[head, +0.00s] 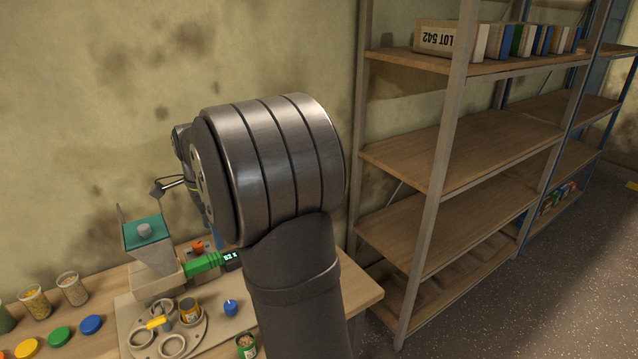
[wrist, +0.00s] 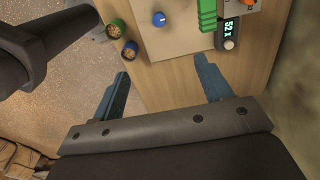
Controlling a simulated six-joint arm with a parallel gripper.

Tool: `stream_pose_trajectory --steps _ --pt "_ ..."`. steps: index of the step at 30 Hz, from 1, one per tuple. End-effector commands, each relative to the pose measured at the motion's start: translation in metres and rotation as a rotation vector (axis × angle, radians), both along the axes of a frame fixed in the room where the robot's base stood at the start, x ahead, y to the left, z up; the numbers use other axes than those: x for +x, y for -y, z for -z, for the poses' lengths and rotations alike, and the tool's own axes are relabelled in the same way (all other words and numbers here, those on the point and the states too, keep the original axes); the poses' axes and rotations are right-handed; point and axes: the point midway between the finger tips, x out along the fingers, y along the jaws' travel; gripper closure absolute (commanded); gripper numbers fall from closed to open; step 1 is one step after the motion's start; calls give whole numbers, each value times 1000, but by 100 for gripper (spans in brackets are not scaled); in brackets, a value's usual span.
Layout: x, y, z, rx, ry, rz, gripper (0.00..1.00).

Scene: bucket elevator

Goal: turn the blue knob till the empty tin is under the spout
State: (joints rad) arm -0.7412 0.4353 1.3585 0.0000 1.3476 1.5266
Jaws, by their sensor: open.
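The blue knob (head: 231,308) stands on the pale board, right of the round plate with ring holders (head: 205,334). It also shows in the wrist view (wrist: 159,19), with a white mark on top. Other holders look bare. The hopper (head: 153,262) with a teal top stands behind the plate; I cannot make out its spout. My gripper (wrist: 160,65) is open and empty, its fingers apart, with the knob beyond the gap.
A green block (head: 203,264) and a lit display (head: 231,257) lie beside the hopper. Jars (head: 72,289) and coloured lids (head: 91,324) are at left. Shelving (head: 440,150) stands at right.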

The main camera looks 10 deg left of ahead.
Motion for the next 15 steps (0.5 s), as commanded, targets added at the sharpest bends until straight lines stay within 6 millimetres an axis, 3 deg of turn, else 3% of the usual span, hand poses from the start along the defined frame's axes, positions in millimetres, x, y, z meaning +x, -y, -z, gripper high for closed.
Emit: stream_pose_trajectory --steps 2,5,15 --pt "0 0 0 0 0 0 45" --pt "4 4 8 10 -24 2 46" --pt "41 45 81 218 -247 7 46"
